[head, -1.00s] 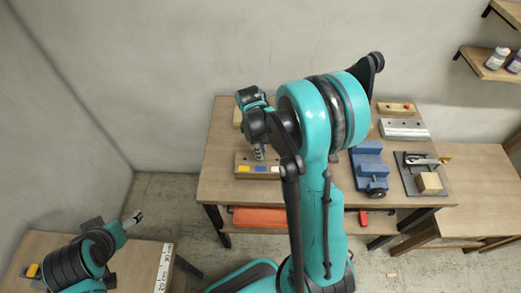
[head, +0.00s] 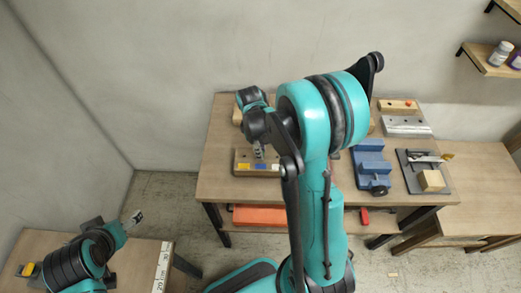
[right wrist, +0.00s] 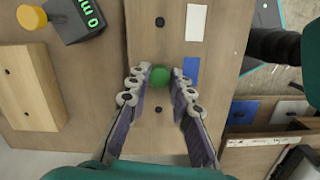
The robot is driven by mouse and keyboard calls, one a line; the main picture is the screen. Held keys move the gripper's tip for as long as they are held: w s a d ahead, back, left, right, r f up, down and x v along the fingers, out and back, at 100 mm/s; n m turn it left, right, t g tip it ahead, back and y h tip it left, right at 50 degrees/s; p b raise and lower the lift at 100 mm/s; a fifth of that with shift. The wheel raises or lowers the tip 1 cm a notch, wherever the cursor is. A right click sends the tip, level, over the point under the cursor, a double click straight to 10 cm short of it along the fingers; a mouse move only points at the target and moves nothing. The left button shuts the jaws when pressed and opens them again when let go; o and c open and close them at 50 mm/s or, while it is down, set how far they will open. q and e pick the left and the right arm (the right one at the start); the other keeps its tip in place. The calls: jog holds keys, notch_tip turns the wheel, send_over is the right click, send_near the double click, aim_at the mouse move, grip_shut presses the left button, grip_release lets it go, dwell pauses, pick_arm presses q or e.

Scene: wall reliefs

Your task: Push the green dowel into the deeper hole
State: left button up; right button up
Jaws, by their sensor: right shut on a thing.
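The green dowel (right wrist: 159,76) shows end-on in the right wrist view, between the fingertips of my right gripper (right wrist: 160,83). That gripper is shut on it. Below it lies a wooden block (right wrist: 166,135) with dark holes on both sides of the dowel and white and blue labels along one edge. I cannot tell how far the dowel sits in the block, and hole depths do not show. In the head view the block (head: 241,158) is on the table under my right gripper (head: 259,154). My left gripper (head: 136,217) is far off at lower left, its jaws too small to judge.
A blue vise (head: 370,165) and a clamp plate (head: 413,180) stand right on the table (head: 222,140). My right arm hides the table's middle.

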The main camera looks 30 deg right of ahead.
jog(key=shift+f+b, duration=0.4)
jog(key=shift+f, duration=0.05)
jog(key=o, duration=1)
notch_tip(320, 180, up, 12)
jog(key=a, duration=0.1)
jog(key=s+a+m+t+b, duration=0.2)
jog(key=s+a+m, duration=0.1)
jog(key=s+a+f+m+t+b, duration=0.1)
jog(key=s+a+m+t, duration=0.2)
jog(key=s, duration=0.1)
jog(key=s+a+f+m+t+y+b, duration=0.1)
jog(key=s+a+m+t+b, duration=0.1)
jog(key=s+a+m, duration=0.1)
jog(key=shift+s+a+f+t+b, duration=0.2)
jog(key=shift+s+a+t+b, duration=0.15)
jog(key=shift+s, duration=0.2)
